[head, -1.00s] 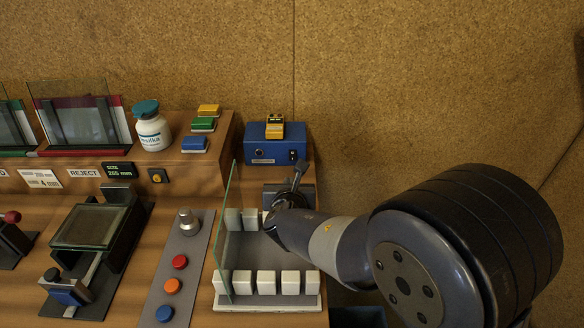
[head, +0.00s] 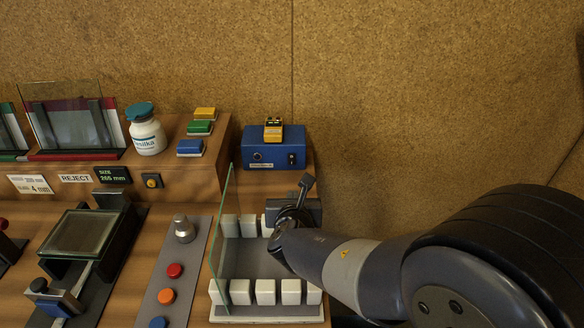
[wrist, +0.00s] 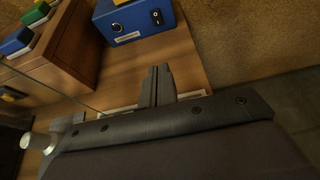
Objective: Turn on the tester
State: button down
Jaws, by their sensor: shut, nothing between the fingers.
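A blue box (head: 262,163), which looks like the tester, stands at the back of the bench. Its front has a round dark fitting, a label and a black rocker switch (head: 291,159). The box also shows at the top of the wrist view (wrist: 135,32), with the rocker switch (wrist: 157,17) near its right end. I cannot tell the switch's position. My gripper (head: 307,181) is shut and empty, in front of and below the box's right end, apart from it. Its fingers (wrist: 158,72) point toward the box in the wrist view.
A yellow block (head: 273,128) sits on the box. Below my gripper is a rack (head: 268,312) of white blocks with an upright glass pane (head: 224,225) at its left. A raised wooden shelf (head: 190,174) stands left of the box.

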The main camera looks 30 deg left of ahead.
aim_at(292, 165)
jog(key=p+x, duration=0.1)
jog(key=x, duration=0.6)
jog(key=p+x, duration=0.2)
jog(key=x, duration=0.5)
jog(key=r+p+x, duration=0.1)
jog(key=x, duration=0.6)
jog(key=shift+w+a+f+p, duration=0.1)
jog(key=shift+w+a+p, duration=0.15)
jog(key=shift+w+p, duration=0.2)
jog(key=shift+w, duration=0.1)
jog(key=shift+f, duration=0.1)
jog(key=b, duration=0.3)
jog(key=shift+w+a+f, duration=0.1)
jog(key=shift+w+f, duration=0.05)
jog(key=shift+f, duration=0.15)
jog(key=shift+r+p, duration=0.3)
jog(key=shift+r, duration=0.15)
jog(key=shift+r+p, duration=0.4)
jog(key=shift+r, duration=0.4)
jog(key=shift+f, duration=0.15)
